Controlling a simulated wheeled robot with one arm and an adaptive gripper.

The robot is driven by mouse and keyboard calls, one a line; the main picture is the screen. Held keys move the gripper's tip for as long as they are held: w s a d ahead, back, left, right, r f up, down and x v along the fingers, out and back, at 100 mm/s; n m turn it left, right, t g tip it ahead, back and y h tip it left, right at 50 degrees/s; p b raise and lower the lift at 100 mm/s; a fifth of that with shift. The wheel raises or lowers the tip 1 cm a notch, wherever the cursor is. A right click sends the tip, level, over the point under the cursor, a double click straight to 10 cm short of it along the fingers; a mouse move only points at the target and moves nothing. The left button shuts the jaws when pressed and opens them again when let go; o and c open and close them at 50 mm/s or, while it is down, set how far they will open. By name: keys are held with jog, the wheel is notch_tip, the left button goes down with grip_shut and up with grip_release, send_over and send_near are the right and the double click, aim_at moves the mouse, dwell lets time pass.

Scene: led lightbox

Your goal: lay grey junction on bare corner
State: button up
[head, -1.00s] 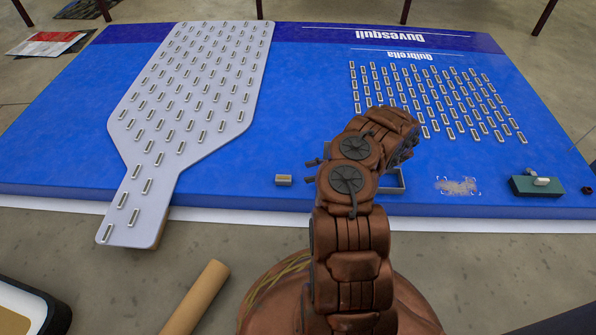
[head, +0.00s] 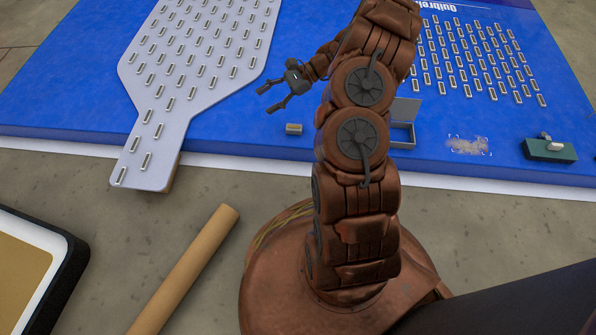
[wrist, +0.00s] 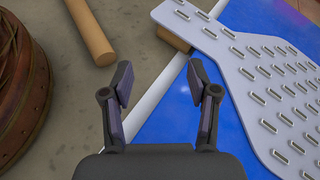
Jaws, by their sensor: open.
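A small grey-topped block with a tan side (head: 293,129) lies on the blue board (head: 235,122) near its front edge; it may be the grey junction. A grey open box (head: 403,133) stands partly behind my arm, so I cannot tell which is meant. A pale scuffed patch with corner marks (head: 468,146) lies on the board to the right. My gripper (head: 266,101) is open and empty, above the board, left of the small block. In the wrist view my gripper (wrist: 158,80) has nothing between its fingers.
A pale grey panel with several LED strips (head: 160,115) lies at left, its narrow end overhanging the front edge. More strips (head: 480,60) sit at right. A green block with a white part (head: 549,149) stands at far right. A cardboard tube (head: 185,270) lies on the floor.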

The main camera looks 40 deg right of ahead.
jog(key=s+a+r+n+g+h, duration=0.2)
jog(key=s+a+r+n+g, duration=0.1)
jog(key=s+a+r+n, duration=0.35)
jog(key=s+a+r+n+g+h, duration=0.2)
jog(key=s+a+r+n+g, duration=0.15)
jog(key=s+a+r, duration=0.5)
jog(key=s+d+r+n+h, duration=0.1)
jog(key=s+n+h, duration=0.6)
jog(key=s, duration=1.1)
jog(key=shift+d+r+t+h, duration=0.4)
jog(key=shift+d+h, duration=0.2)
jog(key=shift+h, duration=0.3)
jog(key=shift+s, duration=0.1)
